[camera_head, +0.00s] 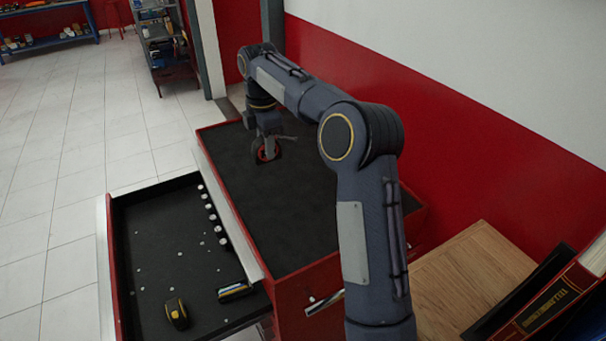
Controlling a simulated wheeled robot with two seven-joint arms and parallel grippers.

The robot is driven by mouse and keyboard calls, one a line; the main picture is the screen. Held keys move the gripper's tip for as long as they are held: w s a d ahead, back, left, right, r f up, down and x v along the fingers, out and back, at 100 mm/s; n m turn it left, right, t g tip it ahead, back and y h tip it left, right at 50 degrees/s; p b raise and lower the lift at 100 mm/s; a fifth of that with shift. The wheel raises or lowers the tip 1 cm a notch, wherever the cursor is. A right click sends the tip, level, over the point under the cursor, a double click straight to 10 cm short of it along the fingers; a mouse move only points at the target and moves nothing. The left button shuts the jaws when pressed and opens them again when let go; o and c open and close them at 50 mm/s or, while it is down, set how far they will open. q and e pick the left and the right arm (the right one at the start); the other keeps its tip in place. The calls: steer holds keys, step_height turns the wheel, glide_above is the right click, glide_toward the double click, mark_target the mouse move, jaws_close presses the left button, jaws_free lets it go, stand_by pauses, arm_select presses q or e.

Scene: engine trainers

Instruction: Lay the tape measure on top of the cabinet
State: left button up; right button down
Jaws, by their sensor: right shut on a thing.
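The red cabinet (220,160) has a dark top and stands in the middle of the view. My right gripper (268,148) is at the far part of the cabinet top, pointing down. It is shut on a dark round thing with a red ring, which I take to be the tape measure (261,153). This thing is at or just above the top; I cannot tell whether it touches. My arm partly hides the cabinet's right side. My left gripper is not in view.
An open drawer (150,255) juts out at the left. It holds a yellow and black tool (177,313), a small pack (235,292) and several sockets. A wooden table (470,280) with books stands at the right, by the red wall. The cabinet top's middle is clear.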

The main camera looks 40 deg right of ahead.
steer(key=s+d+f, duration=0.3)
steer(key=f, duration=0.1)
steer(key=s+d+f, duration=0.3)
steer(key=s+d, duration=0.1)
steer(key=shift+d+f+p, duration=0.2)
steer(key=shift+f+p, duration=0.15)
steer(key=shift+s+d+f, duration=0.1)
steer(key=shift+f, duration=0.8)
steer(key=shift+s+d+f, duration=0.1)
steer(key=shift+f, duration=0.8)
steer(key=shift+f, duration=0.2)
steer(key=c, duration=1.1)
jaws_free()
